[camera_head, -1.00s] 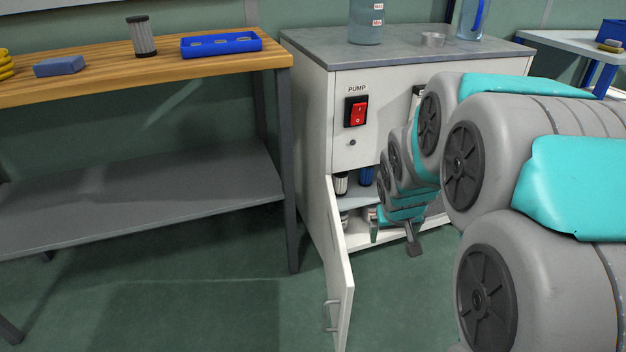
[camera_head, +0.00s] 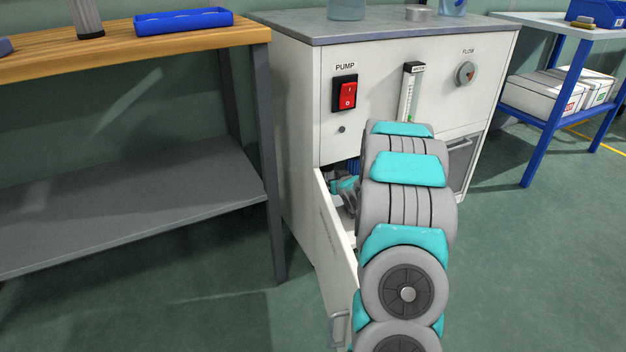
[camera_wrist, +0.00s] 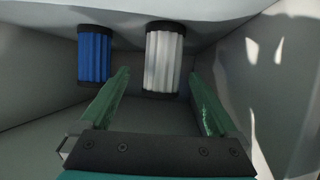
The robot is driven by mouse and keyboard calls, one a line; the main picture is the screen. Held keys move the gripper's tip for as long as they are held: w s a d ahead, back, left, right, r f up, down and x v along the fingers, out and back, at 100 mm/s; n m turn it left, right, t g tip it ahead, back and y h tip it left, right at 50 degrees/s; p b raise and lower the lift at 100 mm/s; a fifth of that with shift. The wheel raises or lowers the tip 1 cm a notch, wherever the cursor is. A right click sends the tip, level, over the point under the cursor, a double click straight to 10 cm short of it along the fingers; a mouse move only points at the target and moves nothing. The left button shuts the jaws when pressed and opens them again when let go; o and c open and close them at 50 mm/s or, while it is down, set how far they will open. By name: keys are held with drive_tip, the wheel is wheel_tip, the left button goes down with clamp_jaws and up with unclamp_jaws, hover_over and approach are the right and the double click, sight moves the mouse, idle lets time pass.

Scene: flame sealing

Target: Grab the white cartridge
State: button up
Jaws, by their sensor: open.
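The white cartridge (camera_wrist: 163,60) shows in the wrist view, a pale ribbed cylinder with dark ends, standing upright inside the cabinet. My gripper (camera_wrist: 160,82) is open, its two green fingers pointing into the cabinet. The white cartridge is ahead, between the lines of the two fingers, and nothing is held. Whether a finger touches it I cannot tell. A blue cartridge (camera_wrist: 95,55) stands to its left, outside the left finger. In the head view my arm hides the white cartridge, and my gripper is at the cabinet opening (camera_head: 340,190), mostly hidden.
The cabinet's white door (camera_head: 338,240) stands open to the left of my arm. In the wrist view the right cabinet wall (camera_wrist: 235,80) is close to the right finger. A wooden workbench (camera_head: 150,48) stands left, and a blue-framed table (camera_head: 560,100) stands right.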

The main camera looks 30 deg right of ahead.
drive_tip(key=shift+b+x, duration=0.4)
drive_tip(key=shift+x, duration=3.5)
drive_tip(key=shift+a+f, duration=0.2)
drive_tip(key=c, duration=1.5)
drive_tip(key=shift+r, duration=0.1)
